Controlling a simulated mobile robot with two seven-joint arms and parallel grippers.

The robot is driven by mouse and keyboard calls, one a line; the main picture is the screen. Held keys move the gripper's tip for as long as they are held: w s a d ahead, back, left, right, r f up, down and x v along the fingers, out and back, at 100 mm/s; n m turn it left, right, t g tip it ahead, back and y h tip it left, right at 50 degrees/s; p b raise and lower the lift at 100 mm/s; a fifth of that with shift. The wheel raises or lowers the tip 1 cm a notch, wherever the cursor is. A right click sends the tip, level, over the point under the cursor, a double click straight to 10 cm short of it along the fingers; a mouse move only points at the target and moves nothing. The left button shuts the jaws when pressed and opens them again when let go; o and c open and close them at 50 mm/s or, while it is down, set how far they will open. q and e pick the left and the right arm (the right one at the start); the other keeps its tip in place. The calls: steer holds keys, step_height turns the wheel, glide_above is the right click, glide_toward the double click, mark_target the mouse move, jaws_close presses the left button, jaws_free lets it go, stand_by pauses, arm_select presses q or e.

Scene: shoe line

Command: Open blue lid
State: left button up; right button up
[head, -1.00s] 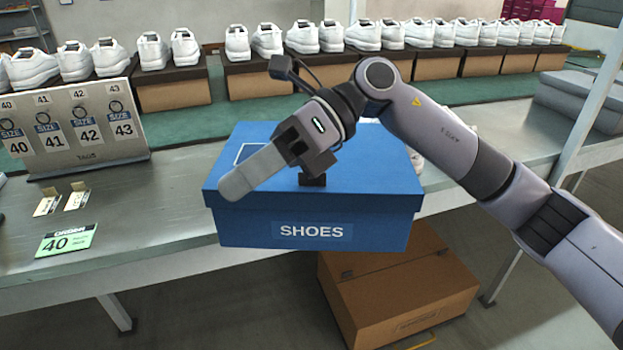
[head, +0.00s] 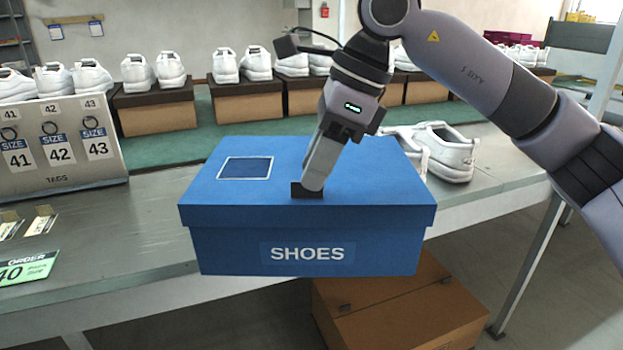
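The blue lid (head: 235,204) sits flat and closed on the blue shoe box (head: 215,250), which has a "SHOES" label on its front. A small black tab (head: 298,190) stands on top of the lid near its middle. My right gripper (head: 313,186) points down, with its fingertips right at the tab. The near finger hides part of the tab and any far finger, so I cannot tell whether it grips it. My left gripper is not in view.
A pair of white shoes (head: 447,160) stands behind the box on the right. A tag stand (head: 70,150) and a green order card (head: 28,268) are on the left. Shoes on boxes line the back. A brown carton (head: 400,310) is below the table.

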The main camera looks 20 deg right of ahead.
steer(key=shift+x, duration=1)
steer(key=shift+r, duration=0.1)
jaws_close()
stand_by(0.6)
